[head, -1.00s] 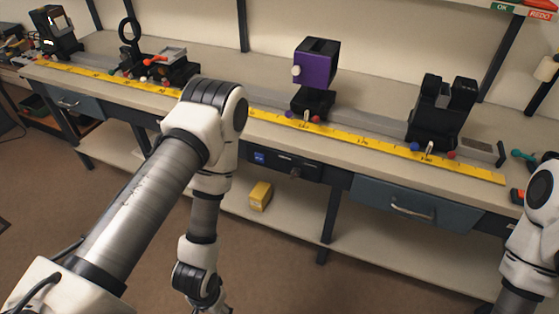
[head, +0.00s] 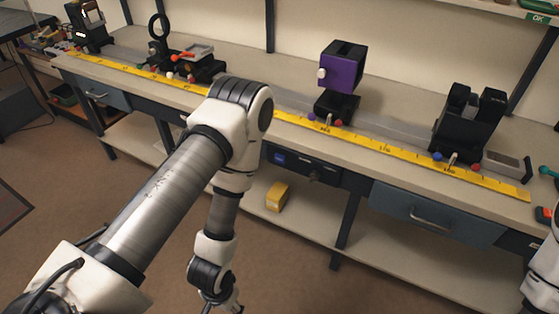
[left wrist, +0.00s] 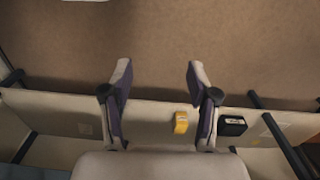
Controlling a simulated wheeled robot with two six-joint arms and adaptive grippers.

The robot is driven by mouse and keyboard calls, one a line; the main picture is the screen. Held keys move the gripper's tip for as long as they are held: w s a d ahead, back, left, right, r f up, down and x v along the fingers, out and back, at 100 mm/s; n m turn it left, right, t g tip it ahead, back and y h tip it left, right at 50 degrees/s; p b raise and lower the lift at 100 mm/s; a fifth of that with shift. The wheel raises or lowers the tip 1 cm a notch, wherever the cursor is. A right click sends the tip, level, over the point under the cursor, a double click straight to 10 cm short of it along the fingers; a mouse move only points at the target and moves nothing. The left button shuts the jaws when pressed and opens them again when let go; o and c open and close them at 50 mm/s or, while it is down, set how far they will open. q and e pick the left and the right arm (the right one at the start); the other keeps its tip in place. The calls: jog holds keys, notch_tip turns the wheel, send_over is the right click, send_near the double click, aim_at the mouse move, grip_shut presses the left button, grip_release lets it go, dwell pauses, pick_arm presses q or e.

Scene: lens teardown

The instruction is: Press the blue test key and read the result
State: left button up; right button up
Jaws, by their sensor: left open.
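The blue key (head: 279,158) is a small blue square on a black panel (head: 300,166) under the front edge of the bench. It is right of my left forearm in the head view and looks uncovered. My left gripper (left wrist: 158,76) is open and empty, its two fingers apart over brown floor in the left wrist view. In the head view only part of it shows at the bottom edge, well below the panel. The key cannot be made out in the left wrist view. My right gripper is out of view; a piece of my right arm shows at the right edge.
A yellow box (head: 277,196) lies on the lower shelf; it also shows in the left wrist view (left wrist: 181,122) near a black box (left wrist: 232,126). A purple block (head: 341,69) stands on the bench behind the yellow ruler (head: 400,158). A blue-grey drawer (head: 425,214) is right of the panel.

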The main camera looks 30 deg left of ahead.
pick_arm(q)
grip_shut()
dwell(1.3)
